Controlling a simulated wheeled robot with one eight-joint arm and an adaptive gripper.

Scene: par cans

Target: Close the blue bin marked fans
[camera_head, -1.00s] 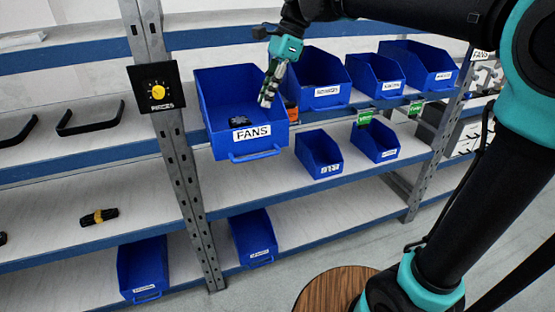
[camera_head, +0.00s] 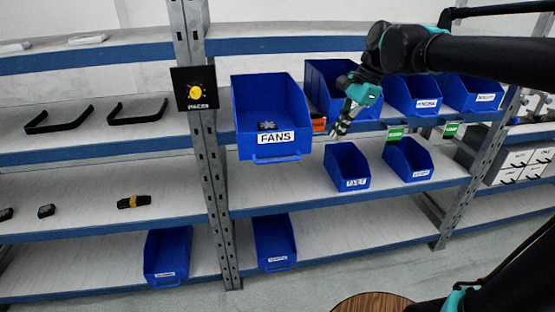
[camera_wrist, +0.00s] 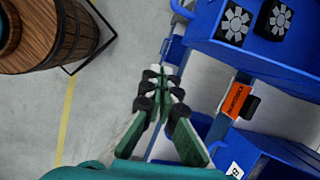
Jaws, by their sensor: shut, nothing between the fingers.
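The blue bin marked FANS (camera_head: 250,141) sticks out from the upper shelf in the head view, its front overhanging the shelf edge. A low handle (camera_head: 276,159) runs under its label. Dark fans lie inside; two show in the wrist view, one of them a square fan (camera_wrist: 234,22). The bin's wall (camera_wrist: 265,62) fills the upper right there. My gripper (camera_head: 339,130) is shut and empty, to the right of the bin in the head view and apart from it. Its closed fingertips (camera_wrist: 163,72) point toward the bin's handle side in the wrist view.
An orange tag (camera_wrist: 236,98) hangs on the shelf edge beside the bin. Other blue bins, such as the lower one (camera_head: 348,168), stand to the right and below. A shelf post (camera_head: 208,150) stands left. A wooden barrel (camera_wrist: 48,35) stands on the floor.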

